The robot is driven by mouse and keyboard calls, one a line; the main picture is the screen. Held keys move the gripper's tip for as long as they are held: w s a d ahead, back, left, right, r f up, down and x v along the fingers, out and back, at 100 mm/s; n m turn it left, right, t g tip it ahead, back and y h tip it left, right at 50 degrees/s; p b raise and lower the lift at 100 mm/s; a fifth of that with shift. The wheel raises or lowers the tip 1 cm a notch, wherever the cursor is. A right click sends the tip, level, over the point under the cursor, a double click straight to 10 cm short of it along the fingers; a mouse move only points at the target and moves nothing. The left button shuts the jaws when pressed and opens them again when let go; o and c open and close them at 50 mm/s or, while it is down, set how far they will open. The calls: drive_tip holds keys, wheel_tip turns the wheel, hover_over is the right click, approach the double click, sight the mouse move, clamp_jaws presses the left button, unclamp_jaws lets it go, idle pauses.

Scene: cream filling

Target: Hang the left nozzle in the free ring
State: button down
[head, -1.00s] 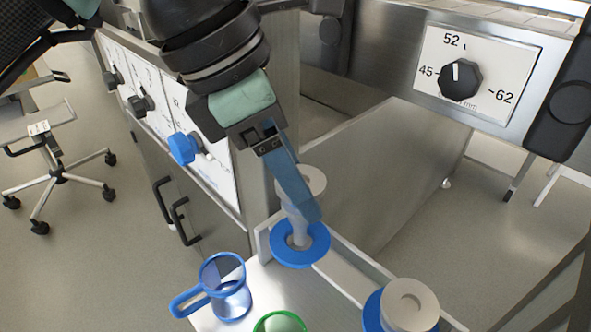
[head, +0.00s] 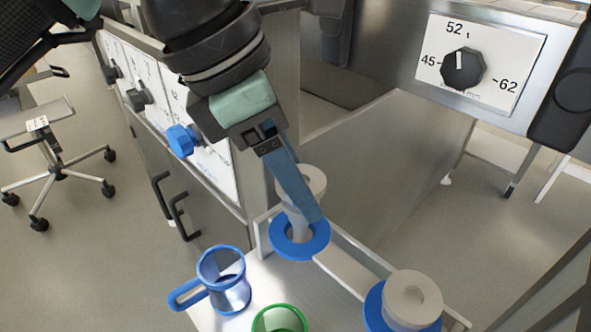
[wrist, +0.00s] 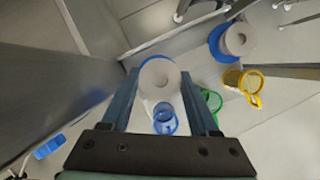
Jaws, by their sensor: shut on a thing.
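My gripper (head: 306,208) is shut on a pale grey nozzle (head: 316,184), wide end up, which also shows between the fingers in the wrist view (wrist: 160,79). The nozzle is upright over a blue ring (head: 286,247) on the rail, its narrow end within the ring's outline. The fingers partly hide it, and I cannot tell how deep it sits or whether it touches the ring. A second pale nozzle (head: 413,297) stands in the other blue ring (head: 372,308) at the right; that pair also shows in the wrist view (wrist: 240,39).
A blue jug (head: 230,294) with a handle and a green cup (head: 280,318) stand in front of the rail (head: 345,272). A yellow mug (wrist: 251,84) shows in the wrist view.

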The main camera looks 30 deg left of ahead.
drive_tip(key=shift+f+b, duration=1.4)
drive_tip(key=shift+f, duration=0.55)
idle(0.4)
drive_tip(key=shift+c, duration=0.3)
unclamp_jaws()
drive_tip(key=shift+o, duration=0.3)
drive_tip(key=shift+r, duration=0.1)
drive_tip(key=shift+r+p, duration=3)
drive_tip(key=shift+r, duration=0.45)
drive_tip(key=shift+s+f, duration=0.1)
